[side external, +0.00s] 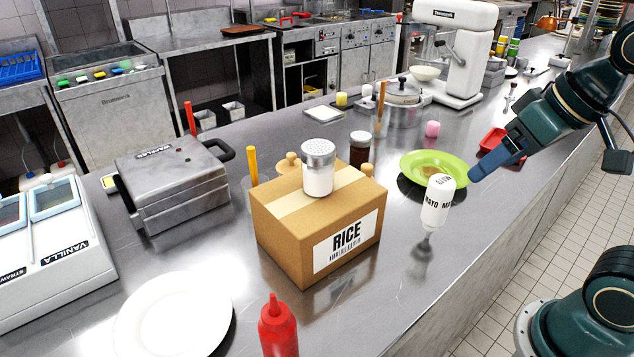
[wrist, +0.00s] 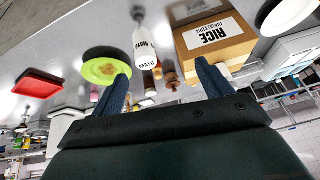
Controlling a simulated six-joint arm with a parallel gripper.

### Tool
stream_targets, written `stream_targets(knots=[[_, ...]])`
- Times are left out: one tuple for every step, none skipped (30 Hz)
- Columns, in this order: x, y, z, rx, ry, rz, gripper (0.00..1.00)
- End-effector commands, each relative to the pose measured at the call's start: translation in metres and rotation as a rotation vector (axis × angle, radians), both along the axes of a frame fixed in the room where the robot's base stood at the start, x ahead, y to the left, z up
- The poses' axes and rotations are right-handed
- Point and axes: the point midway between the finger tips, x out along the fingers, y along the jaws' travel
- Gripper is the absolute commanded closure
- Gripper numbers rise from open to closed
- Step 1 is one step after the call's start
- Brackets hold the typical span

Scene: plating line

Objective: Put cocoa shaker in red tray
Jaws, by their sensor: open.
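The cocoa shaker, a dark brown jar with a metal lid (side external: 360,151), stands behind the rice box in the side external view. Its lower part is hidden by the box. I cannot make it out for sure in the wrist view. The red tray (side external: 494,141) lies on the counter at the right, partly behind my arm; it also shows at the left of the wrist view (wrist: 38,83). My gripper (side external: 474,175) is open and empty, above the counter by the green plate, right of the shaker and apart from it. Both fingers (wrist: 162,70) show in the wrist view.
The rice box (side external: 283,232) carries a shaker with pale contents (side external: 318,172). A white mayo bottle (side external: 436,203), seemingly nozzle down, stands before the green plate (side external: 415,161). A pink cup (side external: 432,129), pot (side external: 403,92), red bottle (side external: 277,327) and white plate (side external: 173,315) surround this area.

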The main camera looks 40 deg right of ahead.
Motion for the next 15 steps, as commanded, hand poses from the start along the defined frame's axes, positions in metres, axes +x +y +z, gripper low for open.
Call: stream_targets(knots=[[0.010,0.000,0.002,0.024,0.006,-0.028,0.22],[0.016,0.001,0.004,0.041,0.007,-0.047,0.22],[0.025,0.002,0.006,0.066,0.009,-0.072,0.22],[0.031,0.002,0.008,0.085,0.011,-0.093,0.22],[0.038,0.002,0.010,0.105,0.013,-0.115,0.22],[0.048,0.003,0.011,0.132,0.017,-0.142,0.22],[0.055,0.002,0.012,0.153,0.018,-0.165,0.22],[0.062,0.002,0.013,0.175,0.021,-0.186,0.22],[0.071,0.002,0.014,0.203,0.025,-0.213,0.22],[0.079,0.002,0.015,0.224,0.028,-0.235,0.22],[0.086,0.001,0.016,0.247,0.031,-0.256,0.22],[0.095,0.000,0.017,0.276,0.035,-0.285,0.22],[0.102,-0.001,0.016,0.299,0.040,-0.307,0.22],[0.109,-0.002,0.017,0.321,0.044,-0.328,0.22],[0.119,-0.003,0.016,0.352,0.050,-0.358,0.22]])
